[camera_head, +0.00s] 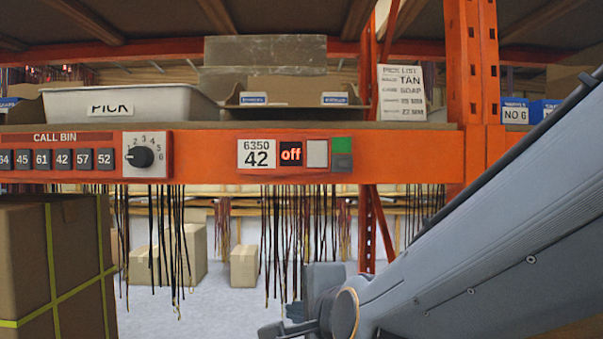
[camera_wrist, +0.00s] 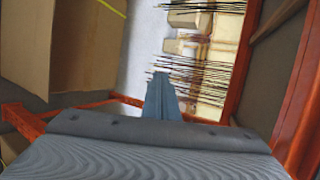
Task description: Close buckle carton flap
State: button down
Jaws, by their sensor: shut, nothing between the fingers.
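A low brown carton (camera_head: 292,94) sits on the shelf above the orange beam, in the middle of the head view. It has two small blue-and-white labels, too small to read, and flaps spread low at its sides. Whether this is the buckle carton I cannot tell. My gripper (camera_head: 284,330) is at the bottom of the head view, below the beam and well apart from the carton. In the wrist view my gripper (camera_wrist: 161,80) is shut and empty, pointing toward hanging dark cords and the floor. The shelf carton is not recognisable in the wrist view.
A grey PICK tote (camera_head: 135,104) stands left of the carton, and a pick list card (camera_head: 402,92) right of it. The orange beam (camera_head: 400,155) carries a dial and buttons. Dark cords (camera_head: 300,235) hang below. A strapped carton (camera_head: 60,265) stands lower left.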

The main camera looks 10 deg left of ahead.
jog(key=s+r+m+t+h+p, duration=0.1)
jog(key=s+r+m+t+p, duration=0.2)
jog(key=r+m, duration=0.5)
jog(key=s+a+r+m+t+p, duration=0.15)
jog(key=r+m+t, duration=0.35)
jog(key=r, duration=0.6)
jog(key=s+r+m+t+h+p, duration=0.1)
jog(key=r+m+t+p, duration=0.2)
jog(key=r+m, duration=0.55)
jog(key=p+x, duration=0.3)
jog(key=x, duration=0.6)
jog(key=shift+r+n, duration=0.35)
jog(key=shift+r, duration=0.05)
